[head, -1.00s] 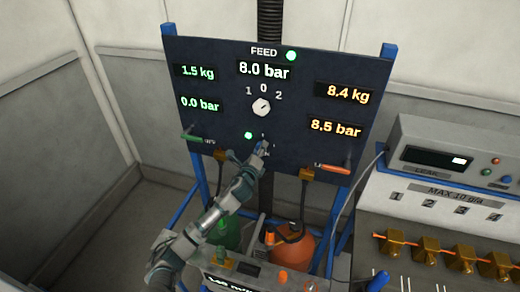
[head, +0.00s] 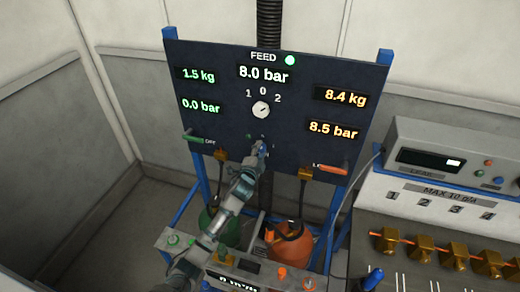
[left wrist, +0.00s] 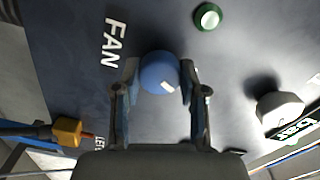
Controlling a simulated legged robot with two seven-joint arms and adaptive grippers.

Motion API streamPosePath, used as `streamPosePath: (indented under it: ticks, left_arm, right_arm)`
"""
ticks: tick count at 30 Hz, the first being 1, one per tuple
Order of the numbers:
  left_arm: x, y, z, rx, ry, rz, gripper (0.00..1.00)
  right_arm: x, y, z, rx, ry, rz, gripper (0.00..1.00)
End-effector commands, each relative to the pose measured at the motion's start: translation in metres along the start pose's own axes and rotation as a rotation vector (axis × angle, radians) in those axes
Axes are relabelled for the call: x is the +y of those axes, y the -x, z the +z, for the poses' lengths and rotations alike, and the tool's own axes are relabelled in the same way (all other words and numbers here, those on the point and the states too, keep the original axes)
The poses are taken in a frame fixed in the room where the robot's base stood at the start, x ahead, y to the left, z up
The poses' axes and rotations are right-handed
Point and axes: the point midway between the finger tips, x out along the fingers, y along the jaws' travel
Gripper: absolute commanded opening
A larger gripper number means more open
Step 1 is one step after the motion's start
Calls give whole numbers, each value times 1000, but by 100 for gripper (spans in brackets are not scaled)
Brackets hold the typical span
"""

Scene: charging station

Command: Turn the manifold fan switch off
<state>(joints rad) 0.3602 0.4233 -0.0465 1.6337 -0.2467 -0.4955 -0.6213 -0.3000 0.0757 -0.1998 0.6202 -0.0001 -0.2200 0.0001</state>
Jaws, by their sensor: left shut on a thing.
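The fan switch is a round blue knob (left wrist: 157,72) with a white mark, on the dark panel (head: 215,135) beside the word FAN. In the left wrist view the mark points toward the lower right. My left gripper (left wrist: 160,85) is shut on the knob, one finger on each side. In the head view my left gripper (head: 257,152) reaches the panel's lower middle and hides most of the knob and its label. My right gripper is out of view.
The white selector knob (head: 260,110) sits above the fan switch. A green lever (head: 194,139) and an orange lever (head: 331,169) stick out at the panel's sides. Green (head: 228,232) and orange (head: 290,248) bottles stand below. A grey instrument (head: 425,135) is at right.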

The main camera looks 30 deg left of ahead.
Motion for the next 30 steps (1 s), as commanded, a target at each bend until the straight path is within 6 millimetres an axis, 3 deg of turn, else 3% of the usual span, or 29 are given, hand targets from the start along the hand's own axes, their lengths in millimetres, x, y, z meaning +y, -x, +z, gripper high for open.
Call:
streamPosePath:
  ticks: [15,30]
  left_arm:
    - [3,0,1,-6,385,5,7]
    - [5,0,2,-6,487,7,7]
  right_arm:
    - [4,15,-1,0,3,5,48]
    - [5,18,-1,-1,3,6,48]
